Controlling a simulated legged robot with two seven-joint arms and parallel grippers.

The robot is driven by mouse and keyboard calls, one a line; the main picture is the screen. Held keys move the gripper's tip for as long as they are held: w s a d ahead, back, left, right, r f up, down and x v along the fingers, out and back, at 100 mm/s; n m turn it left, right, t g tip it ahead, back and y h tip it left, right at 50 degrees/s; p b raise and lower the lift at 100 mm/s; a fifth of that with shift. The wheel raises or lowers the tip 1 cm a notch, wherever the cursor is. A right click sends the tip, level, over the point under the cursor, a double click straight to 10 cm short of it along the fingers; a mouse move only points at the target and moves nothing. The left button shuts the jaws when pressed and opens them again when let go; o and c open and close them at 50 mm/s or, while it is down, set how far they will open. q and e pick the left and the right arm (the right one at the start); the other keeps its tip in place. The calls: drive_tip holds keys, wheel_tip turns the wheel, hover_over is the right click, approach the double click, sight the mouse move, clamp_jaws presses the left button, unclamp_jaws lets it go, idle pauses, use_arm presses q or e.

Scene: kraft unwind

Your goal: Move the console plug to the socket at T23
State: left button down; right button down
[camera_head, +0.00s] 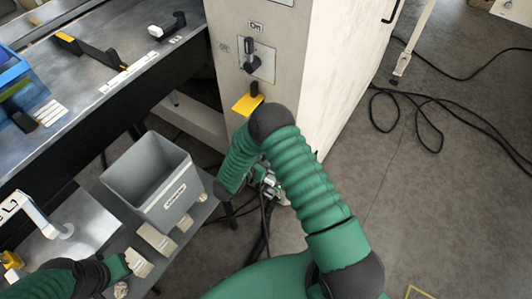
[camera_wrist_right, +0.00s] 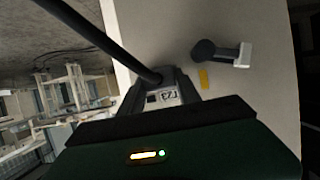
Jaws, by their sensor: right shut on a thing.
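My right arm reaches down beside the pale cabinet, and its gripper (camera_head: 270,187) shows small and partly hidden behind the forearm in the head view. In the right wrist view a black cable (camera_wrist_right: 105,47) runs down to a grey plug-like piece (camera_wrist_right: 158,77) just past the dark gripper body. The right gripper is shut on this piece, which I take as the console plug. A small plate beside it carries a label (camera_wrist_right: 170,95) that seems to read T23. I cannot tell whether the plug is seated or only close.
A grey labelled bin (camera_head: 160,183) stands on a low shelf with pale tags along its edge. The cabinet (camera_head: 325,60) has a switch (camera_head: 252,58) marked On and a yellow tab (camera_head: 247,104). Loose black cables (camera_head: 428,98) lie on the floor at right. A metal bench fills the upper left.

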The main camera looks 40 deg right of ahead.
drive_tip(key=shift+w+d+p, duration=0.25)
drive_tip(key=shift+d+p, duration=0.1)
drive_tip(key=shift+d, duration=0.1)
idle(0.8)
drive_tip(key=c, duration=0.8)
unclamp_jaws()
drive_tip(key=shift+o, duration=0.2)
